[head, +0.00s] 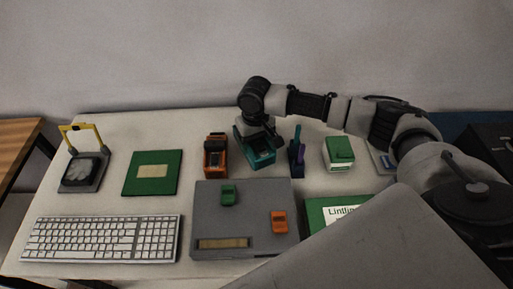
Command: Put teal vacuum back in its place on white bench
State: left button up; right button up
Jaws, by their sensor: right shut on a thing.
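The teal vacuum (260,157) is at the back middle of the white bench (102,194), between an orange device and a dark blue holder. My right gripper (257,139) is directly above it, pointing down, and is shut on its upper part. The gripper covers the top of the vacuum. I cannot tell whether its base touches the bench. My left gripper is not in view.
An orange device (215,158) stands close left of the vacuum, and a dark blue holder (297,161) close right. A grey case (245,215) with small green and orange pieces lies in front. A keyboard (101,239) lies front left.

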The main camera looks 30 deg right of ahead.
aim_at(256, 141)
jog(key=shift+f, duration=1.95)
jog(key=shift+f, duration=0.1)
jog(key=o, duration=0.9)
notch_tip(256, 141, up, 12)
jog(key=shift+r+b, duration=0.15)
jog(key=shift+b, duration=0.15)
